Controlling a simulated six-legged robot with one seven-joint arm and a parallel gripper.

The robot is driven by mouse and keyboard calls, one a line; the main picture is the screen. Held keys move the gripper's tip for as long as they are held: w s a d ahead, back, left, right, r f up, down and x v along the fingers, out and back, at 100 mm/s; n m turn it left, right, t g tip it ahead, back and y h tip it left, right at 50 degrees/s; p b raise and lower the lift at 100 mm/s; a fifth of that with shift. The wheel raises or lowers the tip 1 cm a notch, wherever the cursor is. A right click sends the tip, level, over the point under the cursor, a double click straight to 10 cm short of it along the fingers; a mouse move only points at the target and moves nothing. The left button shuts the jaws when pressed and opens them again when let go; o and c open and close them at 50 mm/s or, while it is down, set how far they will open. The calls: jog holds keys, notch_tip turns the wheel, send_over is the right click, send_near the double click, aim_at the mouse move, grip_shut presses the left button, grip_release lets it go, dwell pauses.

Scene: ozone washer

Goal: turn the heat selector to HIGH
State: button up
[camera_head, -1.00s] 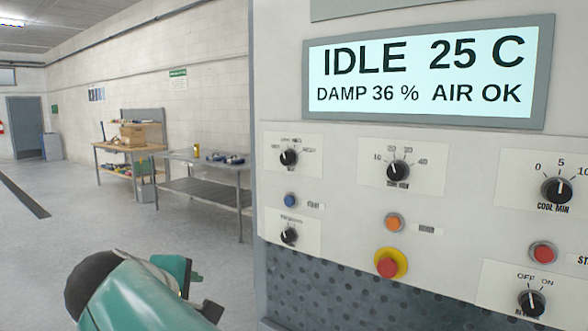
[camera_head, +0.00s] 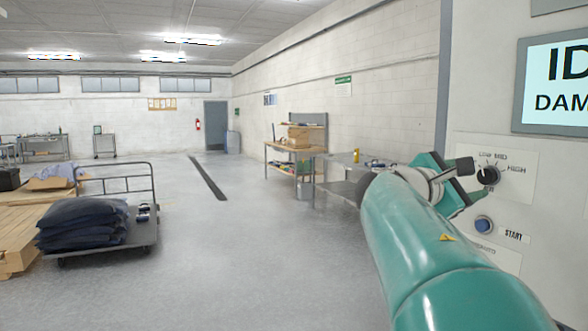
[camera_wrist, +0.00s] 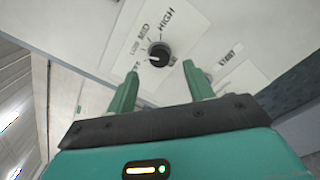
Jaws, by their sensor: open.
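The heat selector is a round black knob (camera_wrist: 160,54) on a white plate marked LOW, MID and HIGH. In the wrist view it lies just beyond and between my fingertips, with a pale mark toward its lower left, near the LOW side. The knob also shows in the head view (camera_head: 487,175), partly hidden by a finger. My gripper (camera_wrist: 160,71) is open, with its two green fingers apart and nothing between them. In the head view my gripper (camera_head: 469,182) is close to the panel at the knob. I cannot tell whether it touches.
The blue START button (camera_head: 484,225) sits below the selector. The display (camera_head: 560,85) is above right, cut off by the frame. A metal table (camera_head: 345,163) stands behind my arm. A cart with dark sacks (camera_head: 85,225) stands left, with open floor between.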

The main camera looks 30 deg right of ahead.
aim_at(484, 177)
jog(key=d, duration=0.5)
jog(key=shift+s+d, duration=0.2)
jog(key=shift+d, duration=0.15)
jog(key=shift+s, duration=0.1)
jog(key=c, duration=1)
